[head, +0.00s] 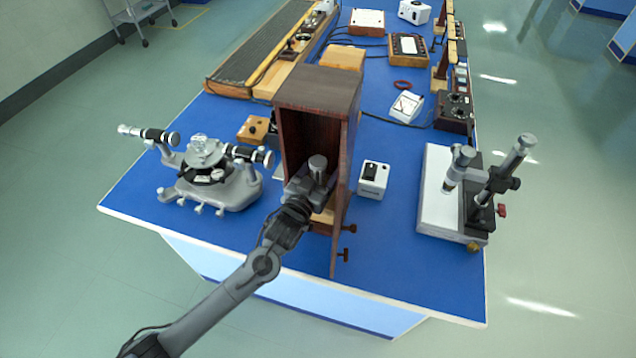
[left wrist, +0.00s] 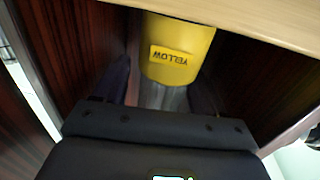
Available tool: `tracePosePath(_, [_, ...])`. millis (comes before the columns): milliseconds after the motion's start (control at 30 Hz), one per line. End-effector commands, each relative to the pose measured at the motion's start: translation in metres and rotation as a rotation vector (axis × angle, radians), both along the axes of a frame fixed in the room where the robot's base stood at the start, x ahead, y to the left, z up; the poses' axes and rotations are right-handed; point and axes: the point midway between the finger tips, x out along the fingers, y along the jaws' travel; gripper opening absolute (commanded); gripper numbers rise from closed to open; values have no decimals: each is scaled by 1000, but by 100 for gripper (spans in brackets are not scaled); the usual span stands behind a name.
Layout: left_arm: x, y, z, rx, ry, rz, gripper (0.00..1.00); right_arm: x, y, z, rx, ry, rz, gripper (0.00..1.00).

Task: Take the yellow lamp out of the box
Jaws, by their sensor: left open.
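The dark brown wooden box (head: 318,88) stands upright near the front of the blue table, its open side facing my left arm. The yellow lamp (left wrist: 180,35), a yellow cylinder with an upside-down "YELLOW" label, shows inside the box in the left wrist view. My left gripper (left wrist: 162,92) is inside the box opening with its fingers apart, one on each side of the lamp's lower end in the picture. I cannot tell whether the fingers touch it. In the head view the gripper (head: 312,182) and the box wall hide the lamp. My right gripper is not in view.
A grey spectrometer (head: 210,178) stands left of the box. A small white switch box (head: 373,178) sits close to its right. A microscope-like instrument on a white base (head: 438,195) is at the right edge. Blue table lies clear between the last two.

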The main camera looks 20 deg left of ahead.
Motion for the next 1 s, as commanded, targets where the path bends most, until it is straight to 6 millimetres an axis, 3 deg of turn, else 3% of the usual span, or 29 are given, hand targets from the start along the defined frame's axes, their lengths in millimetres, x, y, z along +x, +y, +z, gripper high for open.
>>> tracePosePath(33, [0, 0, 0, 0, 0, 0, 71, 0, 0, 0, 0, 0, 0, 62])
tracePosePath(467, [0, 0, 1, 0, -2, 0, 7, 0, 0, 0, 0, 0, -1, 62])
tracePosePath(767, [-1, 0, 2, 0, -2, 0, 7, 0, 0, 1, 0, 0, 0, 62])
tracePosePath(1000, [-4, 0, 16, -1, -4, 1, 7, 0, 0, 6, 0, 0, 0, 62])
